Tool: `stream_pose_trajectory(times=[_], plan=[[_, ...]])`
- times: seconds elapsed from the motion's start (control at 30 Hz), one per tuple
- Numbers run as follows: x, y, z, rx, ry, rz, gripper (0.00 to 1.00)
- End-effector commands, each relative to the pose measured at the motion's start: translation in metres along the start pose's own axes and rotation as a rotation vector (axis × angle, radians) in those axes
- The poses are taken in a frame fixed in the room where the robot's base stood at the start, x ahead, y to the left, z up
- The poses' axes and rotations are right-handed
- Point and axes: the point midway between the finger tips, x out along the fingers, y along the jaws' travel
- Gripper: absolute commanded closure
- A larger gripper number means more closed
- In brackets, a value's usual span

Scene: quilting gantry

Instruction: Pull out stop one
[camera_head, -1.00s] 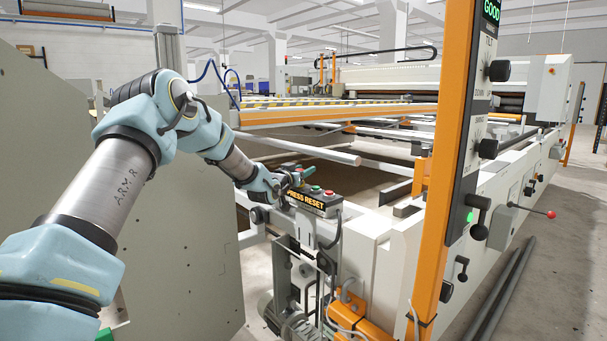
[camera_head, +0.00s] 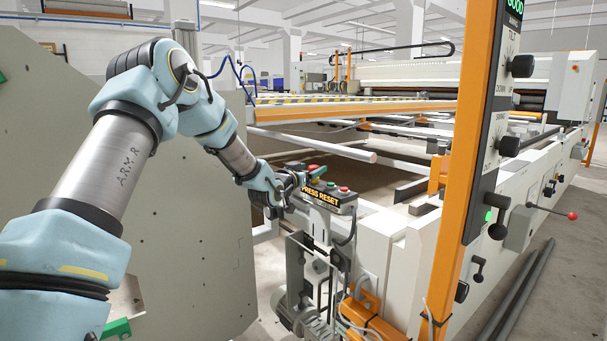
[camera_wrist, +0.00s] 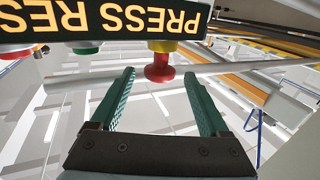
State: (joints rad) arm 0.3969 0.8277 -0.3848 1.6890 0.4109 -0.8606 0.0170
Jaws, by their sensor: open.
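The stop button (camera_wrist: 160,68) is a red mushroom head on a yellow base at one end of the control box (camera_wrist: 105,20). In the wrist view the box appears upside down. My gripper (camera_wrist: 159,73) is open, its two green fingers reaching toward the button, which appears between the fingertips. I cannot tell if a finger touches it. In the head view the red button (camera_head: 314,168) shows beside my gripper at the left end of the control box (camera_head: 328,198), whose display reads "PRESS RESET". My gripper partly hides that end.
A green button (camera_head: 330,184) and another red button (camera_head: 343,189) sit on the same box. A tall orange post (camera_head: 466,150) with knobs stands to the right. A grey panel (camera_head: 195,240) stands at the left behind my arm. A pale rail (camera_head: 320,146) runs behind the box.

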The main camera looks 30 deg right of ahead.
Motion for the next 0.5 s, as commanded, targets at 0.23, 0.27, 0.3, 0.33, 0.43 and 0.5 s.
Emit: stream_pose_trajectory(times=[0.23,0.27,0.3,0.33,0.43,0.5], plan=[[-0.041,0.0,0.0,0.001,-0.001,0.0,0.21],[-0.044,0.0,0.0,0.001,0.0,0.0,0.21],[-0.047,0.0,0.0,0.001,0.0,0.001,0.21],[-0.049,0.0,0.0,0.001,0.0,0.001,0.21],[-0.053,0.001,0.0,0.001,0.0,0.001,0.21],[-0.054,0.001,0.0,0.001,0.0,0.001,0.21]])
